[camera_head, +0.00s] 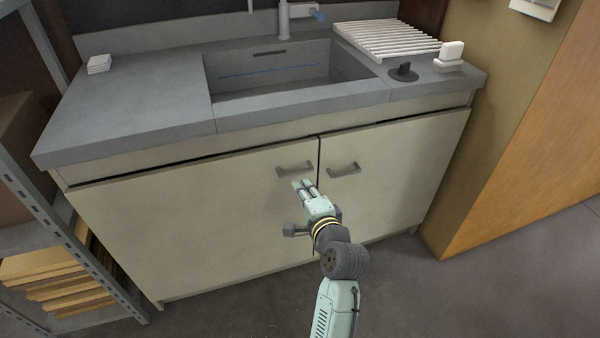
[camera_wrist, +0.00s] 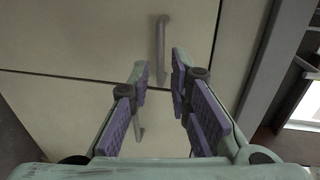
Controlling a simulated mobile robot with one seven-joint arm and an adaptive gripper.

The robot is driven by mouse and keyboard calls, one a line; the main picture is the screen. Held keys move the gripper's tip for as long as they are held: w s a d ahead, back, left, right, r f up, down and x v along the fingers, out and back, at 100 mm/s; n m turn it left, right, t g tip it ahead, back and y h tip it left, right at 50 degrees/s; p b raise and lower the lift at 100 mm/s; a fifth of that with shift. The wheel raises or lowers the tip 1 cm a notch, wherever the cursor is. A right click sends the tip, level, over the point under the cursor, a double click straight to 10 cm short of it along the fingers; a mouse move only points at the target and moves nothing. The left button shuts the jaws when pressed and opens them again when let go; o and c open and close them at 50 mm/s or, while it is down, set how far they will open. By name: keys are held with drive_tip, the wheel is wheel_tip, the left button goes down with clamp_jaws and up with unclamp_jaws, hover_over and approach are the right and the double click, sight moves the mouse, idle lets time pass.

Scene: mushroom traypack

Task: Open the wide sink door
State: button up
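The wide sink door (camera_head: 190,210) is the left, larger front of the sink cabinet and is shut. Its grey bar handle (camera_head: 295,168) is near its upper right corner. My gripper (camera_head: 304,183) is in front of this door, just below the handle in the head view. In the wrist view, my fingers (camera_wrist: 160,65) are apart with nothing between the tips. A handle (camera_wrist: 160,45) that seems to be the wide door's lies just beyond them. Contact cannot be told.
The narrower right door (camera_head: 400,165) is shut, with its own handle (camera_head: 344,169) close by. The counter (camera_head: 130,100) juts out above, holding the sink (camera_head: 290,75) and a drying rack (camera_head: 385,40). A metal shelf (camera_head: 60,230) stands left. Floor (camera_head: 230,315) before the cabinet looks clear.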

sight(293, 174)
drive_tip(key=b+x, duration=0.2)
drive_tip(key=x, duration=0.7)
drive_tip(key=shift+b, duration=0.3)
drive_tip(key=shift+c, duration=0.3)
clamp_jaws()
